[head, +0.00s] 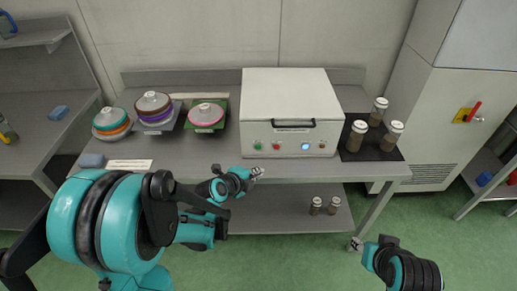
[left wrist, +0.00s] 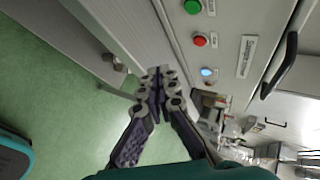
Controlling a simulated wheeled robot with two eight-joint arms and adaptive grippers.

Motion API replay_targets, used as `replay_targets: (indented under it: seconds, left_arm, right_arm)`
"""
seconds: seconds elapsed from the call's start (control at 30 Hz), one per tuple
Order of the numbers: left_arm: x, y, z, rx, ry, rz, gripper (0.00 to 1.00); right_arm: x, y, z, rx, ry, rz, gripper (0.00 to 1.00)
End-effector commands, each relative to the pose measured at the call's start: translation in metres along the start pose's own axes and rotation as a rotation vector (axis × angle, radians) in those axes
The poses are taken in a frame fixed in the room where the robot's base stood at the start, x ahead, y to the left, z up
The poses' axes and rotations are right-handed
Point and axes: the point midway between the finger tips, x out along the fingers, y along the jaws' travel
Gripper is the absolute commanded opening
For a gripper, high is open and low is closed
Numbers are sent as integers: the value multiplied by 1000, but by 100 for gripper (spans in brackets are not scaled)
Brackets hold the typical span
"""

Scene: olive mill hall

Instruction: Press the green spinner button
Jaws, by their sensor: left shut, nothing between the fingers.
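The white spinner box (head: 290,100) stands on the grey bench. Its front panel has a green button (head: 258,146) at the left end, with a red button (head: 276,146) to its right. The green button also shows at the top edge of the left wrist view (left wrist: 193,6). My left gripper (head: 258,173) is shut and empty, in front of the bench edge and below the green button, apart from it. In the left wrist view the closed fingers (left wrist: 160,82) lie below and left of the buttons. My right gripper (head: 356,243) is low at the right, far from the box; its fingers are too small to read.
A blue light (head: 305,146) and another button sit further right on the panel, under a dark handle (head: 280,123). Several jars (head: 357,137) stand on a dark mat at the right. Stacked colored discs (head: 153,106) stand at the left. Two jars (head: 316,206) are on the lower shelf.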

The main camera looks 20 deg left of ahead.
Motion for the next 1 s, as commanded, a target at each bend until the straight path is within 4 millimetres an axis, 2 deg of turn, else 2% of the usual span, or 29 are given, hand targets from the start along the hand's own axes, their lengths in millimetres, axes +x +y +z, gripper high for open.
replay_targets:
  seconds: [0.6, 1.0]
  left_arm:
    - [53, -38, 38, -1, 0, 0, 0]
    - [58, -42, 42, -1, 0, 0, 0]
  right_arm:
    - [0, 0, 0, 0, 0, 0, 40]
    - [0, 0, 0, 0, 0, 0, 40]
